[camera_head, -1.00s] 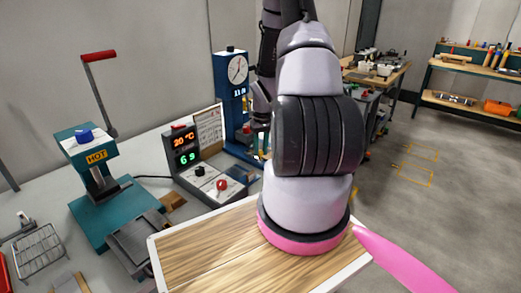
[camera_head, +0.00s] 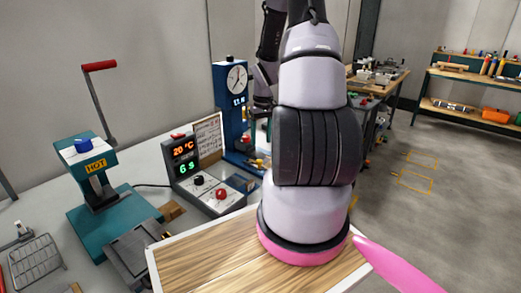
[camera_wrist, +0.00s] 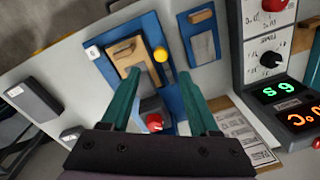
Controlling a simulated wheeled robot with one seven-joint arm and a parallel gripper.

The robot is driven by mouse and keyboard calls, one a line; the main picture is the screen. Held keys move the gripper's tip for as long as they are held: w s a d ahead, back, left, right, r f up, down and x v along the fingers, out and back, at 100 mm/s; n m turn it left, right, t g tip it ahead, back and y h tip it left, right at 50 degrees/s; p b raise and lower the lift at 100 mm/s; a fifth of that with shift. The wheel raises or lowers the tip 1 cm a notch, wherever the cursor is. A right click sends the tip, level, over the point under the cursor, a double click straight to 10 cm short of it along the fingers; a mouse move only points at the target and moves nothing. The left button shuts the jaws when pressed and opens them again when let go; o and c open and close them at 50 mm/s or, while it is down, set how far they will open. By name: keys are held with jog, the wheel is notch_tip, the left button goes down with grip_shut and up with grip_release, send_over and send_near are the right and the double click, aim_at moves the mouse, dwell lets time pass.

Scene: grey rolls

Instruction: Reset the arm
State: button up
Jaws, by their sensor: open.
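My arm rises through the middle of the head view, its pale and black links in front of the bench. My gripper (camera_head: 262,105) shows small and partly hidden behind the arm, beside the blue dial gauge stand (camera_head: 230,100). In the wrist view my gripper (camera_wrist: 160,76) has two teal fingers spread apart with nothing held between them. Beyond the fingers is a blue fixture (camera_wrist: 153,35) with a wooden block, a yellow knob (camera_wrist: 160,55) and a red knob (camera_wrist: 154,122).
A control box (camera_head: 200,175) with lit displays stands on the bench, and shows upside down in the wrist view (camera_wrist: 270,60). A teal press (camera_head: 88,160) marked HOT with a red-handled lever stands left. A wire rack (camera_head: 36,260) is at lower left. Open floor lies right.

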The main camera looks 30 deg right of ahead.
jog(key=shift+r, duration=0.95)
jog(key=shift+r, duration=0.1)
